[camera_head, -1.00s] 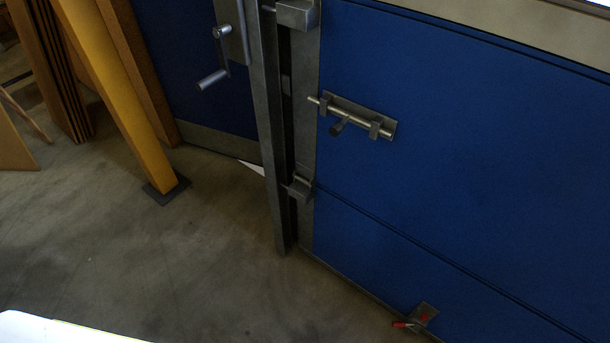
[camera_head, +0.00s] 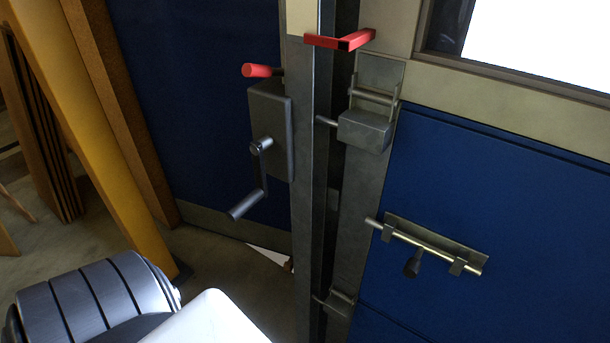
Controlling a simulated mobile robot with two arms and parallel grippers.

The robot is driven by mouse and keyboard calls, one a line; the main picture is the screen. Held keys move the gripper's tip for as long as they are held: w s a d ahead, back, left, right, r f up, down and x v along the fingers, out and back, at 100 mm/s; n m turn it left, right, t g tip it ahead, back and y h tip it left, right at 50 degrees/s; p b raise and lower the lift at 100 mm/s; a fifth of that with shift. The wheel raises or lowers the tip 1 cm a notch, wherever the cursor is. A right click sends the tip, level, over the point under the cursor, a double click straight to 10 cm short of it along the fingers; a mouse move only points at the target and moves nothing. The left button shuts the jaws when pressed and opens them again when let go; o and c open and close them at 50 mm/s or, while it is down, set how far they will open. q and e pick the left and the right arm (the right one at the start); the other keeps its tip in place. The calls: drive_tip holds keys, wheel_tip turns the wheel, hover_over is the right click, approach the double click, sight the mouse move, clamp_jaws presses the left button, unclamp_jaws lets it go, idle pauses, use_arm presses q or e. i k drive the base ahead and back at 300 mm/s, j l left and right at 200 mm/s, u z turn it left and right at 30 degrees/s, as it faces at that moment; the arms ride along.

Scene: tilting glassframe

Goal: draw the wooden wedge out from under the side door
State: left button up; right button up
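The blue side door (camera_head: 205,110) stands at the left behind a grey metal post, with a pale kick strip along its bottom. A bright white triangular patch (camera_head: 266,256) shows low beside the post, at the door's bottom edge. A tiny brownish bit touches its right end. I cannot tell whether the patch is the wooden wedge or light on the floor. No other wedge is visible; the post hides part of the door's foot. Neither gripper is in view. A grey ribbed cylinder and a white rounded part, likely my own arm, fill the bottom left.
A crank box (camera_head: 270,130) with a handle is mounted beside the post. A red lever (camera_head: 340,41) and latch (camera_head: 368,130) sit near the post top. The right blue panel (camera_head: 500,180) carries a sliding bolt (camera_head: 425,245). A yellow beam (camera_head: 110,130) leans at the left.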

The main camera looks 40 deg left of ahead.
sight(288, 266)
drive_tip(key=j+z, duration=0.3)
drive_tip(key=j, duration=2.7)
drive_tip(key=i, duration=0.05)
